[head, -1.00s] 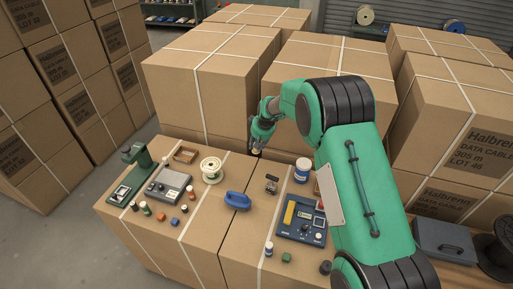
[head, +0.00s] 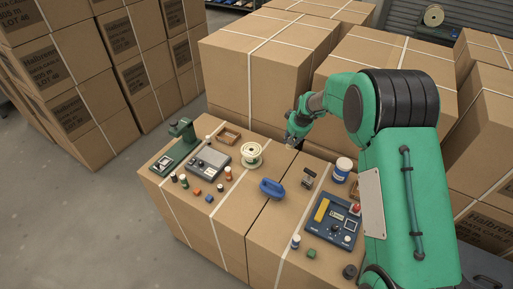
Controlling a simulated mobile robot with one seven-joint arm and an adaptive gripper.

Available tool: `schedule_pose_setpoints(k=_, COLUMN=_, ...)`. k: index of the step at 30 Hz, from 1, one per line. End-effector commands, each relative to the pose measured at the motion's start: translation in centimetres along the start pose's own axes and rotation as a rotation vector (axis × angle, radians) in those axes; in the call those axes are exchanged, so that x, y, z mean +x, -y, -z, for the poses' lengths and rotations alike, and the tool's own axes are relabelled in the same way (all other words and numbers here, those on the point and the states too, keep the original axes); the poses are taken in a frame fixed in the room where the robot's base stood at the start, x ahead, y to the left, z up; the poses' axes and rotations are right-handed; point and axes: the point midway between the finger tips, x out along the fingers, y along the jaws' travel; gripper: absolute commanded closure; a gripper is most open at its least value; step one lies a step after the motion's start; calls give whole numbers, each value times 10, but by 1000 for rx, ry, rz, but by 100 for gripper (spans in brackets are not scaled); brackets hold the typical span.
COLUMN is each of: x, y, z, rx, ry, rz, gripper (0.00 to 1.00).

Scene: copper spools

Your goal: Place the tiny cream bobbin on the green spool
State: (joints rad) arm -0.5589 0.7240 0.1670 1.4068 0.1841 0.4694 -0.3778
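My gripper (head: 293,143) is small in the head view, hanging low over the back edge of the near boxes, to the right of the large pale spool. A small pale bit shows at its tips, but I cannot tell whether it is the cream bobbin or whether the fingers are open or shut. The large pale spool (head: 251,153) stands upright on the left box; its winding looks faintly greenish. A small green-topped piece (head: 184,182) stands among several little coloured pieces. I cannot tell for sure which item is the green spool.
Tall cartons (head: 262,70) rise behind.

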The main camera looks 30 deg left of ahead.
Motion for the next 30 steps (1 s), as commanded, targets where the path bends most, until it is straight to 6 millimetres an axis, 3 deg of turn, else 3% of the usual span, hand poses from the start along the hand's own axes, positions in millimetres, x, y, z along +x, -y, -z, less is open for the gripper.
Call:
schedule_pose_setpoints(k=9, x=-38, y=98, z=-38, rx=-1, ry=0, rz=-1, gripper=91)
schedule_pose_setpoints(k=15, x=-60, y=149, z=-68, rx=0, ry=-4, rz=3, gripper=91)
schedule_pose_setpoints(k=21, x=-73, y=177, z=-87, rx=1, ry=-9, rz=7, gripper=91)
schedule_pose_setpoints(k=30, x=-75, y=183, z=-92, rx=1, ry=-10, rz=8, gripper=91)
